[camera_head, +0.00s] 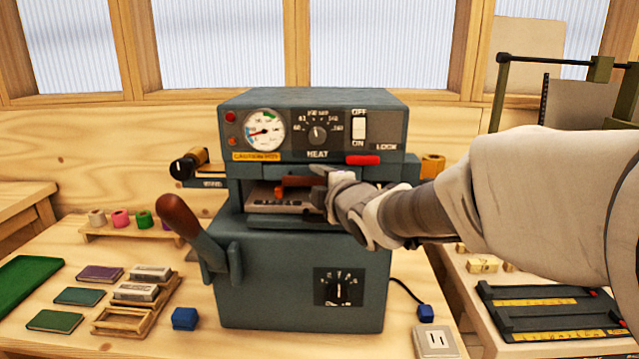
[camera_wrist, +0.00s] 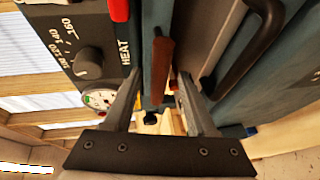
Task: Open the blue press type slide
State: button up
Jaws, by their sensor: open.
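The blue press (camera_head: 300,265) stands on the wooden bench. Its type slide (camera_head: 285,202) shows as a grey plate in the front opening, below the heat panel. The slide plate (camera_wrist: 208,30) also shows in the wrist view, with a dark curved handle (camera_wrist: 262,45) beside it. My gripper (camera_head: 322,180) is at the right part of the opening and hides some of the slide. In the wrist view my gripper (camera_wrist: 160,85) is open, with a red-brown bar (camera_wrist: 160,65) seen between its fingers. I cannot tell whether either finger touches anything. The dark handle lies outside the fingers.
A lever with a brown knob (camera_head: 178,215) sticks out at the press's left. A red tab (camera_head: 363,160) sits above the opening. Wooden trays with type blocks (camera_head: 135,292) and a small blue block (camera_head: 185,318) lie at front left.

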jog(key=shift+x, duration=1.15)
jog(key=shift+c, duration=0.2)
grip_shut()
dwell(0.5)
